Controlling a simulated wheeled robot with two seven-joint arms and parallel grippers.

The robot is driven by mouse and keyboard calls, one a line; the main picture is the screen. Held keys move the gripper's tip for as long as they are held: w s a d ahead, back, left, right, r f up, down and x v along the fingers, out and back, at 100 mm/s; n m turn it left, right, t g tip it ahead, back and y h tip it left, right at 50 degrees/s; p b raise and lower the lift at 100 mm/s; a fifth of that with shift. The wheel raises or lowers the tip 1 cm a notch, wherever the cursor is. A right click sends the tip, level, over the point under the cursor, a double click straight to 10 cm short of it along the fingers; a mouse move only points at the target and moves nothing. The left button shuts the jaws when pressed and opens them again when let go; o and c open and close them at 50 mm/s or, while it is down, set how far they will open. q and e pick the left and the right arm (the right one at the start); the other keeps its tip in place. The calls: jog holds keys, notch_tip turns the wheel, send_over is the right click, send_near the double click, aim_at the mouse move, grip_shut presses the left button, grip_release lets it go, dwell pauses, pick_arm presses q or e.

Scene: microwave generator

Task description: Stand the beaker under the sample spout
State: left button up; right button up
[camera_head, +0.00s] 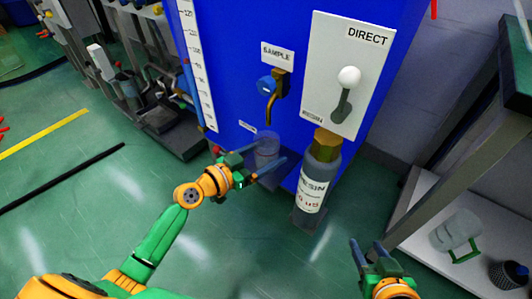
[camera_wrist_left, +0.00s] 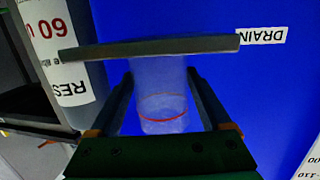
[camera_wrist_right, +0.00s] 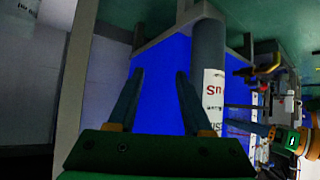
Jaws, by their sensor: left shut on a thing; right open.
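The clear beaker (camera_head: 267,146) is between the fingers of my left gripper (camera_head: 252,166), which is shut on it. It looks upright, just below the sample spout (camera_head: 270,107) in the head view. The left wrist view shows the beaker (camera_wrist_left: 160,85) with a red line, between both fingers. A grey ledge (camera_wrist_left: 110,50) crosses there and hides the beaker's base, so I cannot tell whether it rests on it. My right gripper (camera_head: 368,246) is open and empty, well to the right and lower in the head view.
The blue cabinet (camera_head: 235,60) carries the SAMPLE label (camera_head: 277,55) and a white lever panel (camera_head: 325,70). A grey RESIN cylinder (camera_head: 318,170) stands just right of the beaker. A white shelf (camera_head: 425,215) at the right holds a clear jug (camera_head: 455,230).

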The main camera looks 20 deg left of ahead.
pick_arm(q)
jog(key=o, duration=1.4)
pick_arm(e)
jog(key=shift+w+r, duration=0.25)
jog(key=shift+r, duration=0.05)
